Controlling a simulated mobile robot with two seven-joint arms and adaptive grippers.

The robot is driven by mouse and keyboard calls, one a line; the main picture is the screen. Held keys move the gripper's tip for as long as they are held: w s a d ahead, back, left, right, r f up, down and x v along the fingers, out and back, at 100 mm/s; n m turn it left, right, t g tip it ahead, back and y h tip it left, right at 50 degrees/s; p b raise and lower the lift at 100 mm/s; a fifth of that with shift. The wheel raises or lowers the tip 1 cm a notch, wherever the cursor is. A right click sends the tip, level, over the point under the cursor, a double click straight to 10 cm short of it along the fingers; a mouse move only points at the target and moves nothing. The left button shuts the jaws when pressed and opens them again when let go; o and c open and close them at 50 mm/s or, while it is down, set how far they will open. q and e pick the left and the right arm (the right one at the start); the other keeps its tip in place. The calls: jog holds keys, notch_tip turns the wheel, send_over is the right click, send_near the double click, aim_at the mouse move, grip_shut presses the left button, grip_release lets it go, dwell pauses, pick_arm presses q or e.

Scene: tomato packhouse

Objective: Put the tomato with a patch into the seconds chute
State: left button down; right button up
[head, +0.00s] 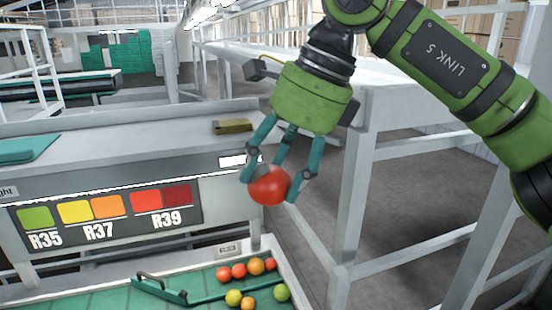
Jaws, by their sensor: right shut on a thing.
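My right gripper (268,190) comes down from the upper right, its teal fingers closed around a red tomato (267,186). The tomato is held in the air, above and behind the green-lined sorting surface in the picture. Several loose red, orange, yellow and green tomatoes (254,266) lie on the green surface (85,292), around a green divider bar. I cannot identify the seconds chute in this view. My left gripper is not in view.
A colour chart (105,217) marked R35, R37 and R39 is on the front of a grey shelf (120,155). A yellow-brown block (232,126) and a teal item (25,149) lie on it. White frame posts (345,205) stand at the right, close to my arm.

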pick_arm(q)
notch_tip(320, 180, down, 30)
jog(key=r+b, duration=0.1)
jog(key=b, duration=2.8)
pick_arm(e)
notch_tip(320, 180, down, 37)
jog(key=shift+r, duration=0.1)
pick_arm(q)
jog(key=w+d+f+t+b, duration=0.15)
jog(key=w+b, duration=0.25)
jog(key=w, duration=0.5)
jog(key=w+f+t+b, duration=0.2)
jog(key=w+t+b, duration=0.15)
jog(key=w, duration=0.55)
pick_arm(e)
notch_tip(320, 180, down, 21)
jog(key=b, duration=0.9)
jog(key=shift+f, duration=0.2)
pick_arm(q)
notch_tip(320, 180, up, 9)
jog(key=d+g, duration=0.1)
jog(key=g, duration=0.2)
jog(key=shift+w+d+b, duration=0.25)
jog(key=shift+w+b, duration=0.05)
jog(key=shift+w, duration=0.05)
pick_arm(e)
jog(key=shift+f, duration=0.4)
